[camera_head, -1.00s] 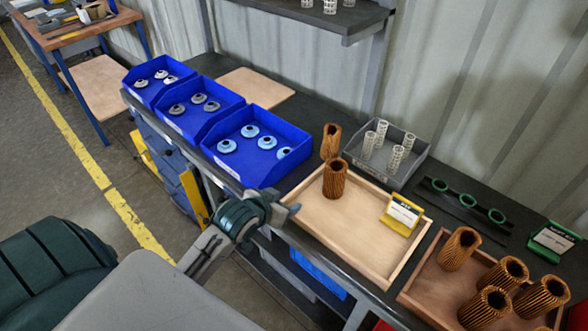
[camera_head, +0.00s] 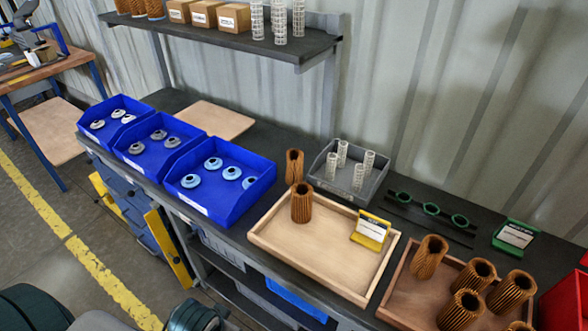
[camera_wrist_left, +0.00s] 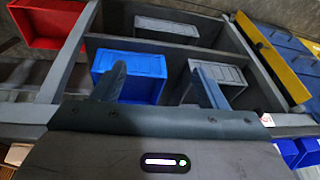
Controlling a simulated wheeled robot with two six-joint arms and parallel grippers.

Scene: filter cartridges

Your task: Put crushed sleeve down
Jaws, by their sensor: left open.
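One brown pleated sleeve (camera_head: 302,203) stands upright in the back left corner of the light wooden tray (camera_head: 340,286). A second, narrower brown sleeve (camera_head: 294,167) stands just behind that corner, between the blue bins and the grey bin; it looks pinched, but the picture is too small to be sure. My left gripper (camera_wrist_left: 160,72) is open and empty in the left wrist view, its two fingers apart in front of shelving below the bench. In the head view only part of my left arm shows at the bottom edge. My right gripper is not in view.
A darker tray (camera_head: 400,308) at right holds several brown sleeves. A grey bin (camera_head: 345,195) holds white mesh cores. Blue bins (camera_head: 220,203) hold end caps. A yellow card holder (camera_head: 371,230) stands in the light tray, whose middle is bare. A shelf (camera_head: 230,42) overhangs the back.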

